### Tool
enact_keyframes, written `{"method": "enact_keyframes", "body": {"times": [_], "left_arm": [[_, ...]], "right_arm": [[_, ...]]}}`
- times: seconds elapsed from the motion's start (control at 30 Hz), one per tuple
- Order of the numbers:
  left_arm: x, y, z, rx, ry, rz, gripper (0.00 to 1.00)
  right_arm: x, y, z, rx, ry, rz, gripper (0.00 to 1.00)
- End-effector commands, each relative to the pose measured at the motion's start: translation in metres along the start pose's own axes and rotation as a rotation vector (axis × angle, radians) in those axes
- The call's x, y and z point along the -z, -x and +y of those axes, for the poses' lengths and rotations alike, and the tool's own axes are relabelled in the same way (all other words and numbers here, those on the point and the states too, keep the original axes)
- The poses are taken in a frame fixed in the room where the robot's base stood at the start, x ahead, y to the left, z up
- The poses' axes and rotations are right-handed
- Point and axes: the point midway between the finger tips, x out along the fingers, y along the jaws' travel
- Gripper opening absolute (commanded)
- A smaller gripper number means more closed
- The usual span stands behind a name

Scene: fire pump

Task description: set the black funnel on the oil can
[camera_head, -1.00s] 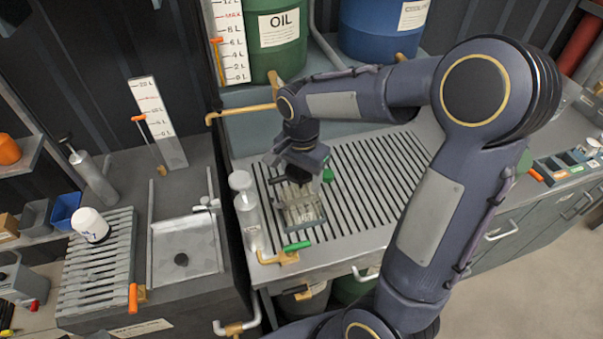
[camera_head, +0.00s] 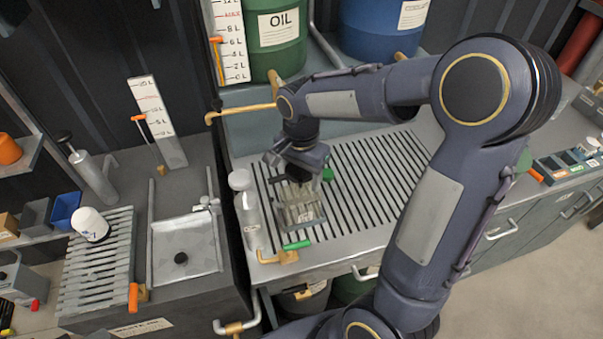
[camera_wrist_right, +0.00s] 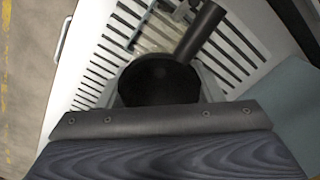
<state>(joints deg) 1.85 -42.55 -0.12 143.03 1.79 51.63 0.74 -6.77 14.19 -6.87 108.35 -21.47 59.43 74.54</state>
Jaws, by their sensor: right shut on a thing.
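My right gripper (camera_head: 297,172) is shut on the black funnel (camera_wrist_right: 158,80), whose round dark mouth shows between the jaws in the right wrist view. In the head view the gripper hides most of the funnel. A clear, boxy container with a label (camera_head: 303,213), seemingly the oil can, stands on the slatted counter directly below the gripper. Part of it shows beyond the funnel in the right wrist view (camera_wrist_right: 155,38), beside a dark bar. I cannot tell whether the funnel touches it. My left gripper is not in view.
A grey bottle (camera_head: 246,205) stands left of the container. A green-handled tap (camera_head: 290,250) is at the counter's front edge. The slatted counter (camera_head: 375,165) is clear to the right. A green oil drum (camera_head: 275,45) and a blue drum (camera_head: 380,30) stand behind.

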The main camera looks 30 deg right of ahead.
Motion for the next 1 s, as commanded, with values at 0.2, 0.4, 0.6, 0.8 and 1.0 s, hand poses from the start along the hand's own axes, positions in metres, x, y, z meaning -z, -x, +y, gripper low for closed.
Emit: {"method": "enact_keyframes", "body": {"times": [0.2, 0.4, 0.6, 0.8, 1.0], "left_arm": [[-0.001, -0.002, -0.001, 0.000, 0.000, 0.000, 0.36], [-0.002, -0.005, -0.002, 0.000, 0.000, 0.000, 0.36], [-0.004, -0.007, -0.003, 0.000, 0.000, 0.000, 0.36], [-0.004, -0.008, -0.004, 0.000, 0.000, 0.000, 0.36], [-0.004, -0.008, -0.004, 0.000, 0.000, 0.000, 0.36]], "right_arm": [[0.000, -0.003, 0.000, 0.000, 0.000, 0.000, 0.38], [0.000, -0.007, 0.000, 0.000, 0.000, 0.000, 0.38], [0.000, -0.011, 0.000, 0.000, 0.000, 0.000, 0.38], [0.000, -0.013, 0.000, 0.000, 0.000, 0.000, 0.67], [0.000, -0.013, 0.000, 0.000, 0.000, 0.000, 0.69]]}}
